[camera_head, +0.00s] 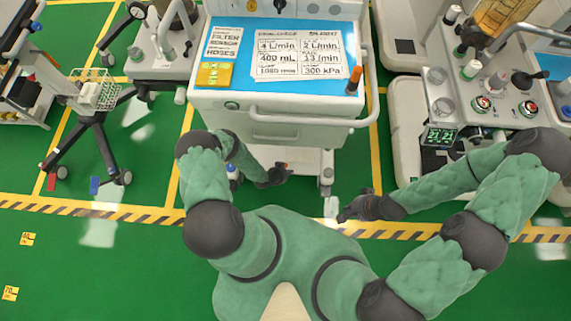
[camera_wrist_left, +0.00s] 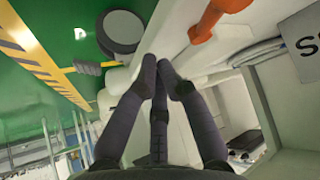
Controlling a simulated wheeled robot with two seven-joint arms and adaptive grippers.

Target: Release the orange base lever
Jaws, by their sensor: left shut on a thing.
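The orange base lever (camera_wrist_left: 215,20) shows at the top of the left wrist view, against the pale base of the cart. A small orange-red spot beside my left gripper in the head view seems to be the same lever. My left gripper (camera_head: 274,178) is low at the foot of the middle cart (camera_head: 270,105). In the left wrist view its dark fingers (camera_wrist_left: 163,72) are drawn together, just below and left of the lever, with a visible gap. What lies between the fingertips is hidden. My right gripper (camera_head: 352,209) is right of the cart base, away from the lever.
A dark caster wheel (camera_wrist_left: 120,32) stands left of the fingers in the left wrist view. The cart's front handle (camera_head: 300,135) juts out above my left gripper. Other equipment stands left and right. Green floor (camera_head: 110,260) is clear at the lower left.

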